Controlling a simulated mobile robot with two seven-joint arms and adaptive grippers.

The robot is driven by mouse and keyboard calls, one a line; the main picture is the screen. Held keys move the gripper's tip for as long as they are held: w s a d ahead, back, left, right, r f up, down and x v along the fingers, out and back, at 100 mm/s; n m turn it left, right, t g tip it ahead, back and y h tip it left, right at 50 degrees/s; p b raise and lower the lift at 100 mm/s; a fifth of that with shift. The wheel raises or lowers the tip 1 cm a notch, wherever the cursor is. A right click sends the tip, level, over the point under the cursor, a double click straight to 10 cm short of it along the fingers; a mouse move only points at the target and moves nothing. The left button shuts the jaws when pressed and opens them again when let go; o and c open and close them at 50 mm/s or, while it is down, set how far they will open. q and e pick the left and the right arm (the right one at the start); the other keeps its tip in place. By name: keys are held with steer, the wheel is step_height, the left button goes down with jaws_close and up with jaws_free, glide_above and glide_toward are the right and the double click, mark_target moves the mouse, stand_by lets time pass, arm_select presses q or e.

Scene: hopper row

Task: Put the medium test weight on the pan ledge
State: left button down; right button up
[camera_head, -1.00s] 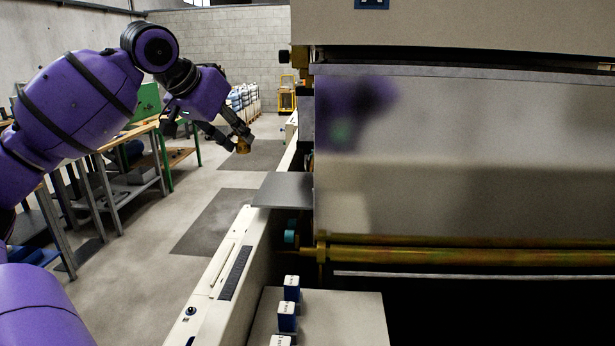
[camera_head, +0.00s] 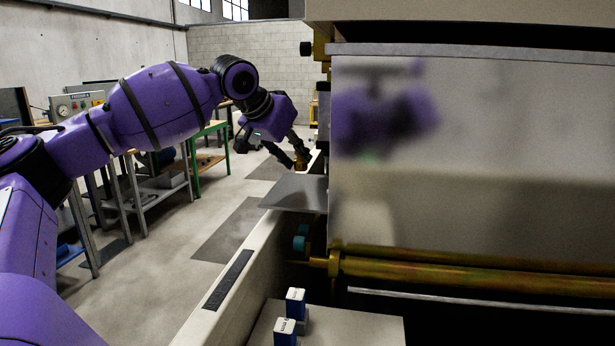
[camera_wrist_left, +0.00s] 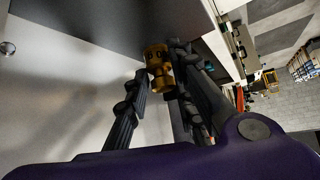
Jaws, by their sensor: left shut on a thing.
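My left gripper (camera_head: 301,160) reaches in from the left and is shut on a small brass test weight (camera_head: 300,165). In the left wrist view, the brass weight (camera_wrist_left: 158,68) sits between the two dark fingers (camera_wrist_left: 155,85) of the gripper. The flat grey ledge (camera_head: 296,192) juts out from the machine's side, and the weight is held above and beyond it in the head view, apart from it as far as I can tell. The ledge plate also shows at the top of the left wrist view (camera_wrist_left: 115,18). My right gripper is not in view.
The large machine with a shiny panel (camera_head: 470,150) fills the right side and mirrors my arm. A brass roller (camera_head: 450,275) runs below it. Blue and white blocks (camera_head: 290,318) stand on a pale surface in front. Workbenches (camera_head: 150,190) stand at left.

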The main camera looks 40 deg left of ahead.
mark_target(297, 162)
arm_select(q)
steer(key=shift+w, duration=0.25)
steer(key=shift+w+d+f+b, duration=0.1)
steer(key=shift+w+f+b, duration=0.2)
steer(key=shift+f, duration=0.1)
step_height(297, 162, down, 3)
steer(key=shift+r+p, duration=0.2)
steer(key=shift+p, duration=0.15)
steer(key=shift+f, duration=0.15)
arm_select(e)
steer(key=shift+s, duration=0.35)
arm_select(q)
steer(key=c, duration=1.5)
jaws_free()
steer(key=shift+f, duration=0.1)
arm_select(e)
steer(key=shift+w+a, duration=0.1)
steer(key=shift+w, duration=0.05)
